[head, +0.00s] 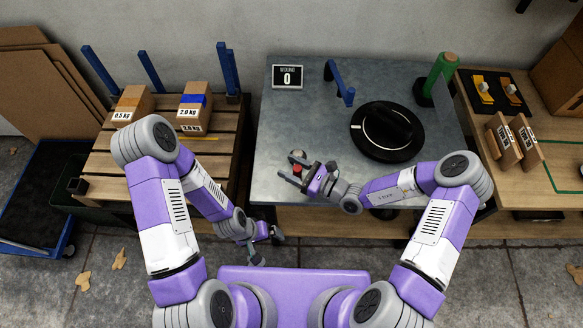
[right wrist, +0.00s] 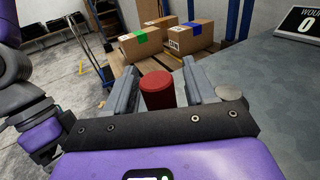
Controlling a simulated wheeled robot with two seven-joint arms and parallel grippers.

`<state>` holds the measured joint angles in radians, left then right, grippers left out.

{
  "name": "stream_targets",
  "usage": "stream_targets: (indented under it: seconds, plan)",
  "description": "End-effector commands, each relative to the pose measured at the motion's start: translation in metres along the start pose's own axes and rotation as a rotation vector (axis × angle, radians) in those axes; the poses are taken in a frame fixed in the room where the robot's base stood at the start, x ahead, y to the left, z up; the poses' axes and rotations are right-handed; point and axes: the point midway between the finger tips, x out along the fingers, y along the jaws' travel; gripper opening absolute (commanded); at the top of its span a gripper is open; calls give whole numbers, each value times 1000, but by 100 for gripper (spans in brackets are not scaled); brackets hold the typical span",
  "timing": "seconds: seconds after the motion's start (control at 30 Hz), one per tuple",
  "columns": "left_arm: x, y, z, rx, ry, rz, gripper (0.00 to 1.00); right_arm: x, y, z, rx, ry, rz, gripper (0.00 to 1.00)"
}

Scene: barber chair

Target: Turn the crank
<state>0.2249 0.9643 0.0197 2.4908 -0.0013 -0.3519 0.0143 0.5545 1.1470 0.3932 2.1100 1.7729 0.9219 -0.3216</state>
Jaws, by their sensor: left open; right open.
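A red cylindrical knob (head: 297,169), which looks like the crank's handle, stands near the front left of the grey bench top. My right gripper (head: 291,169) is open around it; in the right wrist view the red knob (right wrist: 157,90) stands between the two grey fingers, with a gap visible on the right. A small grey disc (right wrist: 232,92) shows beside the right finger, perhaps the crank's hub; the crank's arm is hidden. A display (head: 287,76) at the back left of the bench reads 0. My left gripper (head: 268,247) is open and empty, low in front of the bench.
A pallet with weight-marked boxes (head: 194,108) is on the left. A wooden table (head: 560,150) is on the right.

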Motion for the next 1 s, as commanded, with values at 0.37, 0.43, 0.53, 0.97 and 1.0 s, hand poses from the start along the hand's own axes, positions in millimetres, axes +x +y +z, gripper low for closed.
stream_targets:
  seconds: [0.37, 0.43, 0.53, 0.97, 1.0]
  plan:
    - [0, 0, 0, 0, 0, 0, 100, 1, 0, 0, 0, 1, 1, 33]
    - [0, 0, 0, 0, 0, 0, 100, 0, 0, 0, 1, 1, 1, 22]
    - [0, 0, 0, 0, 0, 0, 100, 0, 0, 0, 1, 1, 1, 7]
    - [0, 0, 0, 0, 0, 0, 100, -4, -2, -1, -1, 2, 14, 0]
    - [1, 0, 0, 0, 0, 0, 100, -7, -3, -1, -1, 2, 22, 0]
